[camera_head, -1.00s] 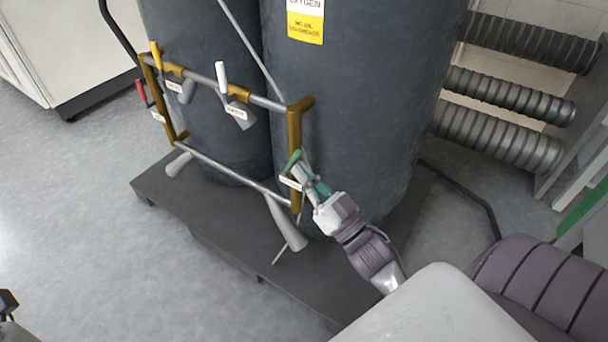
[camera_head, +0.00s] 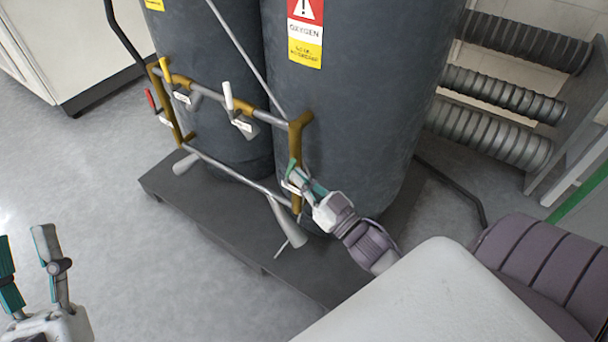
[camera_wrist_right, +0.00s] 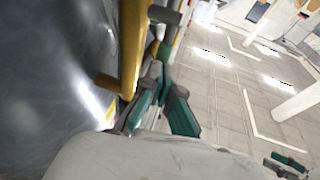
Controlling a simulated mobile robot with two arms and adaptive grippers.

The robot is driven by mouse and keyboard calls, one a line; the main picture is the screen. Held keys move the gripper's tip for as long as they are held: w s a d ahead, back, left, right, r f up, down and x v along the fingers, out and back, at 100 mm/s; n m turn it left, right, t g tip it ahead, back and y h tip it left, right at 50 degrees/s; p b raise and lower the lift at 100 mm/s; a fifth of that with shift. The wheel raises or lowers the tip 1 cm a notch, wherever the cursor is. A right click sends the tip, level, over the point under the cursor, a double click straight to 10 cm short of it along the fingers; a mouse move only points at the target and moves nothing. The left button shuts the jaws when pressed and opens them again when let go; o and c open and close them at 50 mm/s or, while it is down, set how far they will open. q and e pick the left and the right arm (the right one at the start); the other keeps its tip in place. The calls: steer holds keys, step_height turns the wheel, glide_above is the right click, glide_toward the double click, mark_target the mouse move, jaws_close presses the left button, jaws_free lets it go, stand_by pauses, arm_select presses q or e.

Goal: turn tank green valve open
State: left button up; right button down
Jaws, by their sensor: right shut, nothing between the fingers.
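The green valve handle (camera_head: 292,168) is on the brass pipe (camera_head: 296,140) at the right end of the pipe frame, in front of the grey oxygen tank (camera_head: 350,120). It is small and partly covered by my right gripper (camera_head: 299,178), which is beside it at the pipe. In the right wrist view, a green part (camera_wrist_right: 165,52) shows just beyond the fingertips of my right gripper (camera_wrist_right: 163,84), beside the yellow-brass pipe (camera_wrist_right: 132,50). The right gripper is shut and holds nothing. My left gripper (camera_head: 28,245) is open and empty at the lower left, far from the valve.
A dark platform (camera_head: 215,230) carries the tanks. Ribbed hoses (camera_head: 490,130) are on the right. The floor at the left is clear.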

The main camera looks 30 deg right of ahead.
arm_select(q)
step_height(320, 180, down, 15)
steer(key=w+a+g+y+p, duration=0.2)
steer(key=w+g+y+p, duration=0.15)
steer(key=g, duration=0.75)
steer(key=s+a+f+g+y+p, duration=0.1)
steer(key=s+f+g+p, duration=0.1)
steer(key=s+f+g, duration=0.1)
steer(key=s+a+f+g+y+p, duration=0.1)
steer(key=s+a+f+g+p, duration=0.1)
steer(key=s+f+g+p, duration=0.1)
steer(key=s+a+f+n+g+y+p, duration=0.1)
steer(key=s+a+f+g+p, duration=0.1)
steer(key=s+f+g, duration=0.3)
steer(key=s, duration=0.3)
steer(key=shift+s+f+p, duration=0.3)
steer(key=shift+s+f, duration=0.05)
steer(key=shift+f, duration=0.05)
arm_select(e)
steer(key=g, duration=0.2)
steer(key=w+r+g, duration=0.1)
steer(key=shift+w+a+n+h, duration=0.1)
steer(key=shift+a+n+h, duration=0.2)
steer(key=shift+n, duration=0.1)
steer(key=s+d, duration=0.2)
steer(key=s, duration=0.9)
steer(key=shift+s+d+r, duration=0.2)
steer(key=shift+s+r, duration=0.05)
steer(key=shift+s, duration=0.15)
steer(key=shift+w+f, duration=0.1)
